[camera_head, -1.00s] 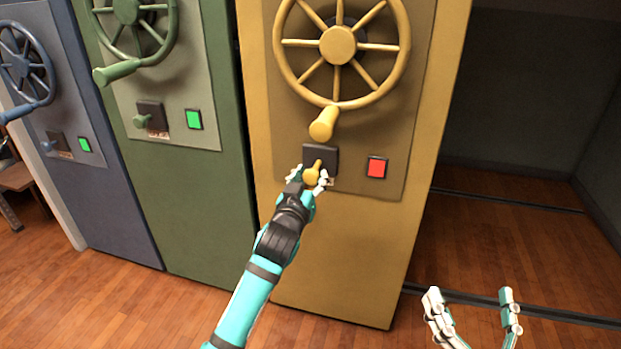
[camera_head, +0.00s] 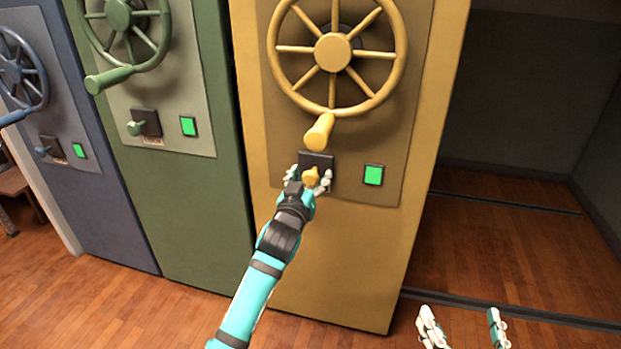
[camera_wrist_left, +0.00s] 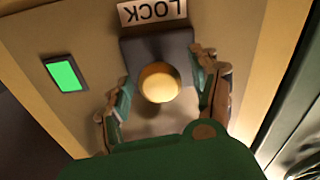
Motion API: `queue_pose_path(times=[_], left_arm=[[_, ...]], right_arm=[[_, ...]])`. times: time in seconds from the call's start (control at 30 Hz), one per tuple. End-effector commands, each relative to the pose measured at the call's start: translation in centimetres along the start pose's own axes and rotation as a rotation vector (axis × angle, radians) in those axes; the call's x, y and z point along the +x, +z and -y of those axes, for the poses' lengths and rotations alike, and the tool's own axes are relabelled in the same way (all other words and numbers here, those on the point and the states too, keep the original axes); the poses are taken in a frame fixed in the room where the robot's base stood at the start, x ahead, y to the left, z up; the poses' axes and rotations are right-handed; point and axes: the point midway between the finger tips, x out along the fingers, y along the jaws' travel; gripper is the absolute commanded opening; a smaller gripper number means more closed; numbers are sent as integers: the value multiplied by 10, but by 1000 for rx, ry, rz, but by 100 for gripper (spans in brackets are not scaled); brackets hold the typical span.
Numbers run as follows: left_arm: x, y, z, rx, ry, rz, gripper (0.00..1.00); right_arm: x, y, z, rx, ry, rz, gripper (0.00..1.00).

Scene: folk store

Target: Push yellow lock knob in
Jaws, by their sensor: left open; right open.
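The yellow lock knob (camera_head: 311,175) sits on its dark square plate (camera_head: 318,160) below the yellow handwheel (camera_head: 333,53) on the yellow cabinet. My left gripper (camera_head: 308,178) is at the knob, open, with its fingers on either side of it. In the left wrist view the knob (camera_wrist_left: 159,82) shows as a round yellow end between the fingers, under an upside-down LOCK label (camera_wrist_left: 152,11). I cannot tell whether the palm touches it. The indicator (camera_head: 373,175) beside the plate is green. My right gripper (camera_head: 461,325) is open and empty low at the right.
A green cabinet (camera_head: 190,225) and a blue cabinet (camera_head: 105,215) stand to the left, each with a wheel, a knob and a green indicator. The wheel's yellow handle (camera_head: 319,131) hangs just above the plate. Right of the yellow cabinet is an open bay with floor rails (camera_head: 520,312).

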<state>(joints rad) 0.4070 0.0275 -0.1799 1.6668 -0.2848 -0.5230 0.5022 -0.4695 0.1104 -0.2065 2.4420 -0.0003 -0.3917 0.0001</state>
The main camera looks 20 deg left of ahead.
Motion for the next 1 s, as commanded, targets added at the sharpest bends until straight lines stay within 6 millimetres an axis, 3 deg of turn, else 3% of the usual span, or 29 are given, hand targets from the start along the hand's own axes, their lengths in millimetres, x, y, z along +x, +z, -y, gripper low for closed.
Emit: queue_pose_path(times=[0.27,0.7,1.0], left_arm=[[-14,2,0,0,0,2,63],[-100,1,0,-1,1,1,63],[-120,0,0,0,0,0,63]], right_arm=[[0,0,0,0,0,1,90],[0,0,0,0,0,0,90],[0,0,0,0,0,0,90]])
